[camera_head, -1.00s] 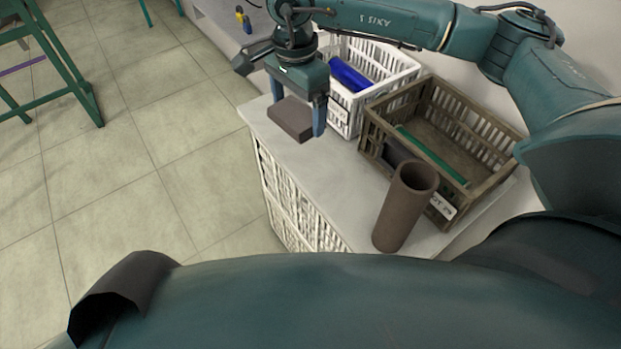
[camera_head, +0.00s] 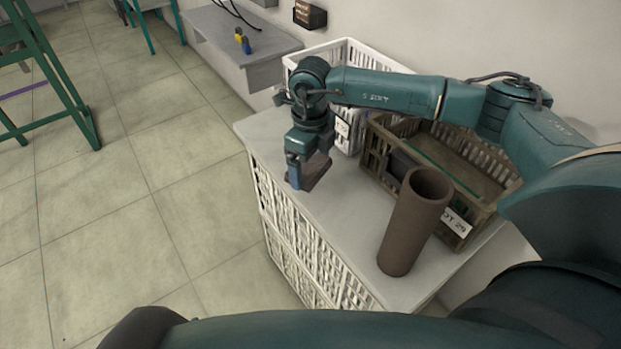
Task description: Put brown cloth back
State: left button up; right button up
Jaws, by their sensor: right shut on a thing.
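The brown cloth (camera_head: 316,172), a flat dark-brown folded piece, is between the fingers of my right gripper (camera_head: 303,175). The gripper is shut on it and points down over the left part of the grey counter top (camera_head: 345,205). I cannot tell whether the cloth touches the counter. The white crate (camera_head: 345,48) stands behind my right wrist, and the forearm hides much of it. The brown crate (camera_head: 468,160) is to the right, with a green strip and a dark item inside. My left gripper is not in view.
A brown tube (camera_head: 413,222) stands upright at the counter's front, close to the brown crate. A grey wall shelf (camera_head: 240,42) at the back holds small yellow and blue items. A green metal frame (camera_head: 60,85) stands on the floor at the left.

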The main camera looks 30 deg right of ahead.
aim_at(311, 178)
notch_tip(311, 178, down, 5)
dwell(0.4)
jog(key=shift+f, duration=0.25)
jog(key=o, duration=0.7)
jog(key=shift+r, duration=0.1)
notch_tip(311, 178, up, 12)
jog(key=shift+r, duration=0.2)
